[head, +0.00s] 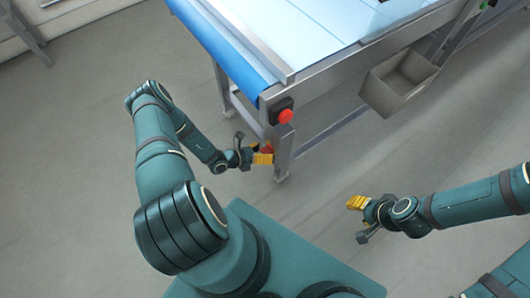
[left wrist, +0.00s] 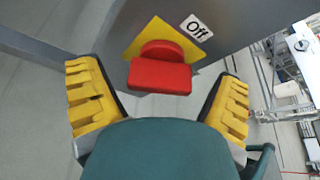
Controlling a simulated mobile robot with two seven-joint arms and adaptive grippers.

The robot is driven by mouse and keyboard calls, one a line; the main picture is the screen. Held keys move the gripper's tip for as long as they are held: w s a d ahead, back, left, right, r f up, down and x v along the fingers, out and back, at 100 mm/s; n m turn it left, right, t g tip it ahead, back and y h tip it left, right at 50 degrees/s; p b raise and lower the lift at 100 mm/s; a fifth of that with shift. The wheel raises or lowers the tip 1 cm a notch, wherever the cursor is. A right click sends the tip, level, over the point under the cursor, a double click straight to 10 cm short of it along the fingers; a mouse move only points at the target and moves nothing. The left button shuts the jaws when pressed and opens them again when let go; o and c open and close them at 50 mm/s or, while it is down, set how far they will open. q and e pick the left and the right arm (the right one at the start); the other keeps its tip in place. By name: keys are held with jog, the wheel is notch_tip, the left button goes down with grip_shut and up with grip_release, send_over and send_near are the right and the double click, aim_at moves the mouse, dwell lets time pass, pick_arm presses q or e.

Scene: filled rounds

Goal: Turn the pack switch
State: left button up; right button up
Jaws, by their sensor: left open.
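The pack switch (left wrist: 160,72) is a red knob on a yellow plate (left wrist: 145,45) fixed to a grey metal surface. A white label reading "Off" (left wrist: 196,28) sits at its upper right. My left gripper (head: 264,155) is low beside the conveyor's near leg, with a bit of the red switch (head: 267,148) just behind its yellow fingers. In the left wrist view its fingers are open, one on each side of the knob with gaps between. My right gripper (head: 357,203) hangs over open floor at the right, away from the switch; its opening is unclear.
The conveyor (head: 300,35) with a blue belt edge stands above the switch. A red round button (head: 286,116) on a dark box sits at its corner, above my left gripper. A grey open bin (head: 398,82) hangs at its right side.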

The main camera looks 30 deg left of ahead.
pick_arm(q)
jog(key=c, duration=1.2)
jog(key=m+y+p, duration=0.1)
jog(key=p, duration=0.1)
jog(key=m+p, duration=0.1)
jog(key=p, duration=0.2)
jog(key=shift+r+m+y, duration=0.2)
jog(key=shift+m+y, duration=0.1)
jog(key=shift+y, duration=0.1)
jog(key=shift+f+m+t+y+p, duration=0.1)
jog(key=shift+m+t+y+p, duration=0.2)
jog(key=shift+m+y+p, duration=0.45)
jog(key=shift+f+p, duration=0.1)
jog(key=shift+p, duration=0.3)
